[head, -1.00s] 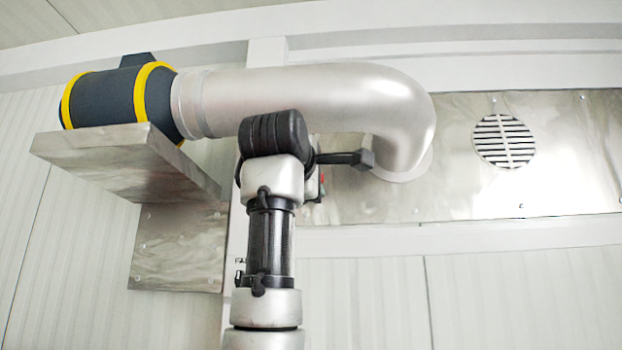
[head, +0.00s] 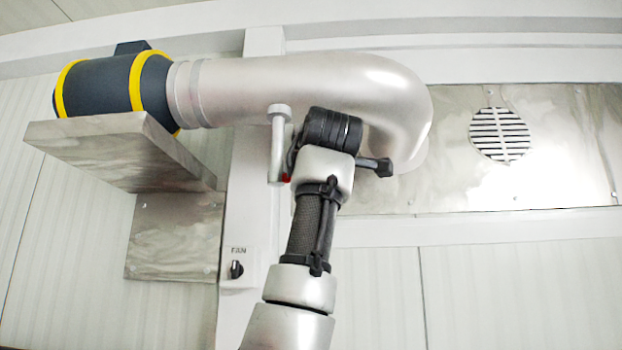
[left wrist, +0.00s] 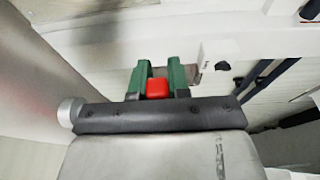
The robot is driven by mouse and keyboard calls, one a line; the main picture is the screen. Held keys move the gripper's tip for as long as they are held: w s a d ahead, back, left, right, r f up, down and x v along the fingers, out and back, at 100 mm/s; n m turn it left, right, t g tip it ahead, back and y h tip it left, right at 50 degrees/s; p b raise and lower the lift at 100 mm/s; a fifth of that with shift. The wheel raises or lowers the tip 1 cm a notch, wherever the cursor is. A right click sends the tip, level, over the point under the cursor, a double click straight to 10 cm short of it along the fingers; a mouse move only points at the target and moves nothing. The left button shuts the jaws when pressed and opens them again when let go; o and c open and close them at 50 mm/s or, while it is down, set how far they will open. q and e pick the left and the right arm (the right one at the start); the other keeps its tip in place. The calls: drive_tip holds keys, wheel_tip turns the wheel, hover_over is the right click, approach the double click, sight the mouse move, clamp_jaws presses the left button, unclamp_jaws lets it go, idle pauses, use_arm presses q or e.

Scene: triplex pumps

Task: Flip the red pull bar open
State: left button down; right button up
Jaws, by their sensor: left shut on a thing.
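In the left wrist view, a red block, the visible part of the pull bar (left wrist: 158,88), sits between the two green fingers of my left gripper (left wrist: 160,76), which is shut on it. In the head view only a small red spot of the bar (head: 286,178) shows at the left edge of my wrist. My left arm hides the fingers there. A grey post with a round top (head: 278,140) stands just left of my wrist. My right gripper is in neither view.
A large silver duct (head: 290,88) runs above and behind my left wrist. A metal shelf (head: 110,150) holds a dark fan unit with yellow bands (head: 115,85) at the left. A FAN switch (head: 237,268) is on the white post. A round vent (head: 500,135) is at the right.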

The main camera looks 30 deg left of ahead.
use_arm(q)
drive_tip(key=c, duration=1.4)
unclamp_jaws()
drive_tip(key=o, duration=0.3)
drive_tip(key=shift+w, duration=0.2)
drive_tip(key=shift+s+d, duration=0.1)
drive_tip(key=b+v, duration=0.4)
drive_tip(key=v, duration=0.6)
drive_tip(key=shift+s+d, duration=0.15)
drive_tip(key=shift+d, duration=0.05)
drive_tip(key=shift+f, duration=0.1)
